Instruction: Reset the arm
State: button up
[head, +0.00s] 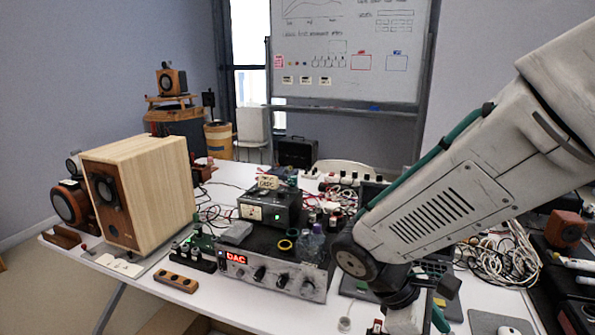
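My arm (440,205) reaches in from the upper right and slopes down to the left over the right half of the white table (75,240). Its dark wrist (393,287) hangs down near the table's front edge. Part of my gripper (425,315) shows at the bottom edge of the picture, and its fingertips are cut off or hidden. I cannot tell whether it is open or shut, or whether it touches anything.
A wooden speaker (145,190) stands at the left of the table. A silver amplifier (272,277) with a red "DAC" display sits left of my wrist. Tangled white cables (500,255) lie to the right. A whiteboard (345,50) stands behind.

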jog(key=s+d+r+m+t+y, duration=0.4)
jog(key=s+r+m+y, duration=0.3)
jog(key=r+m, duration=0.4)
jog(key=shift+s+r+m+y, duration=0.2)
jog(key=shift+s+m+y, duration=0.2)
jog(key=shift+s+m, duration=0.35)
dwell(1.0)
